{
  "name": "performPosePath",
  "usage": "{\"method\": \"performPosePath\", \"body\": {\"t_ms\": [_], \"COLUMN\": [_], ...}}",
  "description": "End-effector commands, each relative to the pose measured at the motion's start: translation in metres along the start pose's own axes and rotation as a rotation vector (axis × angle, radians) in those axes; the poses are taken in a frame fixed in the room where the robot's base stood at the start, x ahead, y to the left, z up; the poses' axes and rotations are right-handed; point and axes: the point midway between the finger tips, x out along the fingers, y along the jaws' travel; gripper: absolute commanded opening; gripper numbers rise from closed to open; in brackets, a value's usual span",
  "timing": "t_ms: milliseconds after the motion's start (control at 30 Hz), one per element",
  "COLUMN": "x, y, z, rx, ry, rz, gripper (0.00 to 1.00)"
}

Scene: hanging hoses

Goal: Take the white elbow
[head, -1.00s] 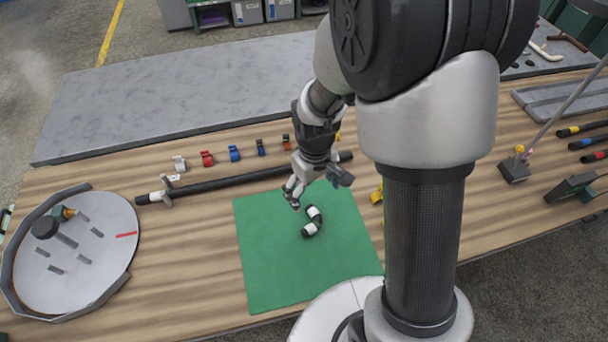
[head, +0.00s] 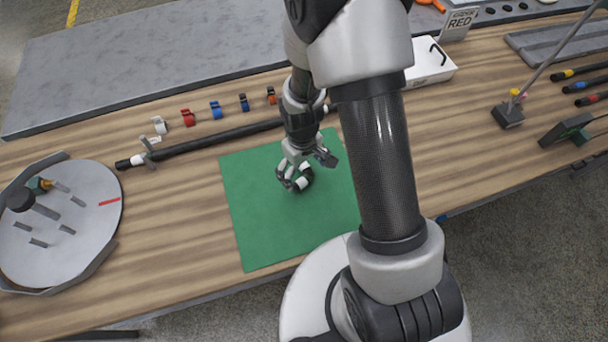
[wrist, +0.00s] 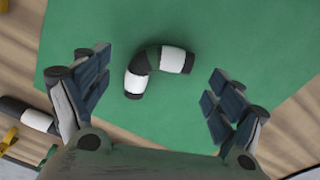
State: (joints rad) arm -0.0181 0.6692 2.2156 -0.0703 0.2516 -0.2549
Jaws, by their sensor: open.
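The elbow is a short bent hose piece, black with white bands near both ends. It lies on the green mat (head: 270,235). In the wrist view the elbow (wrist: 155,65) lies ahead of and between the open fingers, apart from both. My gripper (head: 296,180) is open and sits right over the elbow in the head view, hiding part of it. In the wrist view my gripper (wrist: 155,95) shows both padded fingers spread wide, with nothing between the pads.
A long black hose (head: 215,139) lies behind the mat, with several coloured clips (head: 216,110) beyond it. A round grey tray with pegs (head: 75,240) stands at the left. A white box (head: 430,65) stands at the back right. The mat around the elbow is clear.

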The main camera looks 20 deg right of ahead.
Motion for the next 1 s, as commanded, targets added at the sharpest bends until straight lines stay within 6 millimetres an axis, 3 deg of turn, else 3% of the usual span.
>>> {"method": "performPosePath", "body": {"t_ms": [100,200,433,1000], "x": [0.024,0.034,0.034,0.034], "y": [-0.002,-0.001,-0.001,-0.001], "z": [0.003,0.002,0.002,0.002], "rx": [0.001,0.0,0.0,0.0], "ry": [-0.004,-0.002,0.0,0.0], "rz": [-0.001,-0.001,0.0,0.0], "gripper": [0.87,0.87,0.87,0.49]}}
